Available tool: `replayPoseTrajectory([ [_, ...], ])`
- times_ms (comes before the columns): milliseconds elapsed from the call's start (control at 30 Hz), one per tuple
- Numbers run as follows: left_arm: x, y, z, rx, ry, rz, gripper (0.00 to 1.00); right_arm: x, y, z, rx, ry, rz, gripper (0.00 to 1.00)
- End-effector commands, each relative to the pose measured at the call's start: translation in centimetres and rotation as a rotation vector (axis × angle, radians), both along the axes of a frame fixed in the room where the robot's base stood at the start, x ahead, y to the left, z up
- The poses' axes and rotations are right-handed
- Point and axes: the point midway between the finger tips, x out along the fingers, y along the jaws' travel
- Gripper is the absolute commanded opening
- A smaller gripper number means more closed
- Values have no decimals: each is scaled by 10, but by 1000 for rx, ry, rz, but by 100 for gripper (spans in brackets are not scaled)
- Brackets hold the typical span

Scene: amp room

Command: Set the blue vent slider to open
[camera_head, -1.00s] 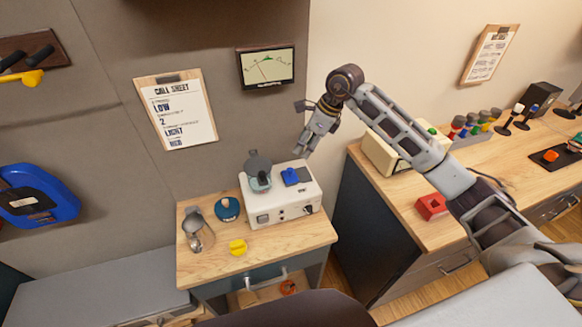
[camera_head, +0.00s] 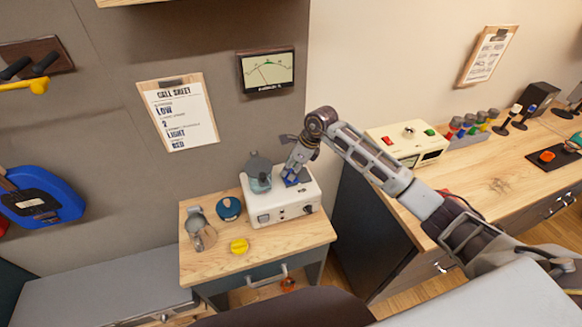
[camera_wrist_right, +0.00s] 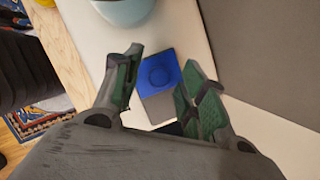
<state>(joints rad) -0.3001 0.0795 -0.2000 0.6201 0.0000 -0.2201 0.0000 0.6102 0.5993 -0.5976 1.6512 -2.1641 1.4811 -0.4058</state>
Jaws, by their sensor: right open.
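The blue vent slider (camera_head: 290,181) is on top of a white box (camera_head: 263,208) on the small wooden table. My gripper partly covers it in the head view. In the right wrist view the slider (camera_wrist_right: 158,68) is a blue square with a round raised part, beside a grey plate (camera_wrist_right: 160,106). My right gripper (camera_head: 295,168) is over the slider, pointing down. In the right wrist view its green-padded fingers stand apart, one on each side of the blue part, with nothing held. I cannot tell whether they touch it. My left gripper is not in view.
A grey-teal pot (camera_head: 258,176) stands on the box, close left of the gripper. A blue round container (camera_head: 229,208), a metal jug (camera_head: 199,226) and a yellow object (camera_head: 239,246) are on the table (camera_head: 283,237). A wooden counter (camera_head: 470,176) is at right.

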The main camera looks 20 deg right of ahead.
Motion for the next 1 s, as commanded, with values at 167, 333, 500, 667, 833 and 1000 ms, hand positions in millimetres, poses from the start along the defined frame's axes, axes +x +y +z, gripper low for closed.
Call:
replayPoseTrajectory([
  [167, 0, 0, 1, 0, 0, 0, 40, 1, 2, -5, 0, 0, 0, 42],
  [333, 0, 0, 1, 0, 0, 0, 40, 1, 2, -5, 0, 0, 1, 42],
  [500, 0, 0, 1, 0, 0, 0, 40, 1, 2, -5, 0, 0, 1, 29],
  [667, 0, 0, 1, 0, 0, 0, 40, 1, 2, -5, 0, 0, 0, 8],
  [833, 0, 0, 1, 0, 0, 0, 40, 1, 2, -5, 0, 0, 0, 0],
  [1000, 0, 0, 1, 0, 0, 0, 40, 1, 1, -5, 0, 0, 0, 0],
])
